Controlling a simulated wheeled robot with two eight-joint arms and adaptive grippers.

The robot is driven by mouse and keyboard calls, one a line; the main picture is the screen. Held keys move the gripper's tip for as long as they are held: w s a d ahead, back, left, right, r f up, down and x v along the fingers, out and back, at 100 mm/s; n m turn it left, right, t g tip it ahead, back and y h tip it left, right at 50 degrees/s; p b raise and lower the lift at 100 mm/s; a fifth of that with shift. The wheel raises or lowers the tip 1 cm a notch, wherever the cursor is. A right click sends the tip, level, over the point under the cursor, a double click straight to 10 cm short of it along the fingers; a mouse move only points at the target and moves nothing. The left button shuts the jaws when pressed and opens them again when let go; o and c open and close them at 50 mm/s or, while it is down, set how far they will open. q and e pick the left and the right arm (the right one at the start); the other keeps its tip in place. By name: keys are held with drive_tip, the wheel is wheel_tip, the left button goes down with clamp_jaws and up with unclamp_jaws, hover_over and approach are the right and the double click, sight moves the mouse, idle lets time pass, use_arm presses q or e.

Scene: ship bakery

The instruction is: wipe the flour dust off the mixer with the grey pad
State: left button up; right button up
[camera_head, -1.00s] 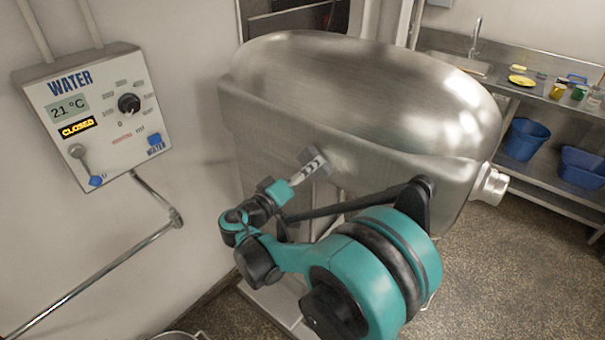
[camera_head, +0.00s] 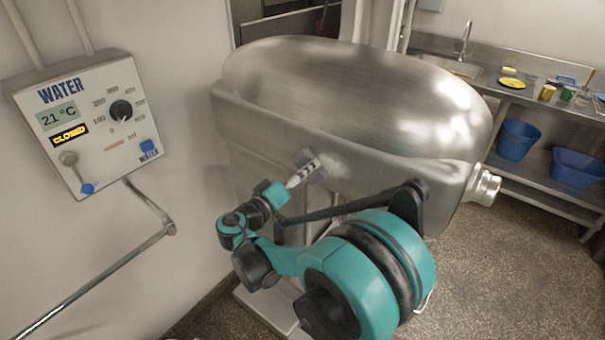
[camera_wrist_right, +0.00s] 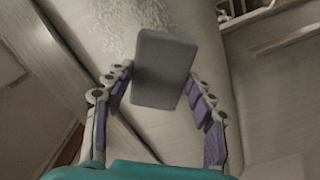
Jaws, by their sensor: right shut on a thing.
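The mixer (camera_head: 400,150) is a large brushed-metal body with a rounded top in the middle of the head view. A pale patch of flour dust (camera_head: 338,168) shows on its front face, just right of the pad; it appears as white speckles (camera_wrist_right: 135,22) in the right wrist view. My right gripper (camera_head: 303,172) is shut on the grey pad (camera_head: 316,170), which is at the mixer's front face. The pad (camera_wrist_right: 163,70) sits between the fingers in the wrist view. I cannot tell whether it touches the metal. My left gripper is out of view.
A water control panel (camera_head: 88,115) is on the left wall, with a pipe (camera_head: 150,212) below it. A metal pipe end (camera_head: 485,186) sticks out at the mixer's right. A sink counter with blue tubs (camera_head: 518,140) underneath stands at the back right. Floor at the right is clear.

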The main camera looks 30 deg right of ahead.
drive_tip(key=shift+w+d, duration=0.25)
drive_tip(key=shift+d, duration=0.3)
